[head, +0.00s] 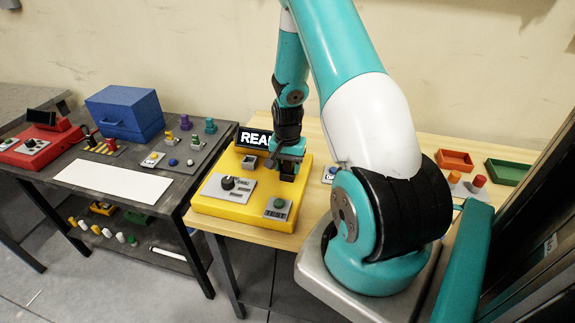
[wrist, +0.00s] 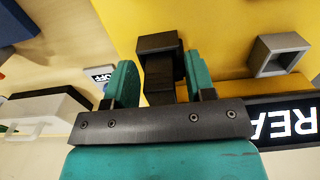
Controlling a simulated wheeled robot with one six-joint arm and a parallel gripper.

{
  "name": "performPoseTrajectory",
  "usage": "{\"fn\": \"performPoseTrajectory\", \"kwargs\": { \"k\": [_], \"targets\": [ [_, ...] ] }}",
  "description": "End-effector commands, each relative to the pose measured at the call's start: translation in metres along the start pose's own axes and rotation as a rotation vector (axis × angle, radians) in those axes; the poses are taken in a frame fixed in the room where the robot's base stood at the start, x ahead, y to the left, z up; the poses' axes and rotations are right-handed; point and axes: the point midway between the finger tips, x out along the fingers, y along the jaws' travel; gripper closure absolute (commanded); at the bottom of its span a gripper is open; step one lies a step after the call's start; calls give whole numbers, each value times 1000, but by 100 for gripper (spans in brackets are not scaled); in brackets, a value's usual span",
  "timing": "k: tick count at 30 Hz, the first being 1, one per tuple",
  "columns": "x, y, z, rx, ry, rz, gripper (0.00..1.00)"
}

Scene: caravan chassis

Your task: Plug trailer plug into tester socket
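The trailer plug (wrist: 160,75) is a black block between my gripper's two teal fingers, with a wider square end pointing away from the wrist. My gripper (wrist: 161,85) appears shut on it. In the head view my gripper (head: 288,162) is over the right back part of the yellow tester (head: 215,208), pointing down. The tester socket (head: 248,163) is a grey square frame on the tester, left of my gripper; in the wrist view it looks open and empty (wrist: 278,54), to the right of the plug. I cannot tell whether the plug touches the tester.
The tester carries a READY-type display (head: 255,138), partly hidden, a black knob (head: 228,183) and a green button (head: 279,203). A red tray (head: 455,160) and a green tray (head: 507,172) lie right. A blue toolbox (head: 124,115) stands on the dark left bench.

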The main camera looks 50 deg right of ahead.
Motion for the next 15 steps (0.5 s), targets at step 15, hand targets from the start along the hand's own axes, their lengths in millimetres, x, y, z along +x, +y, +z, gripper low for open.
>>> {"fn": "performPoseTrajectory", "kwargs": {
  "k": [15],
  "targets": [
    [-20, -1, -1, 0, 4, -3, 43]
  ]
}}
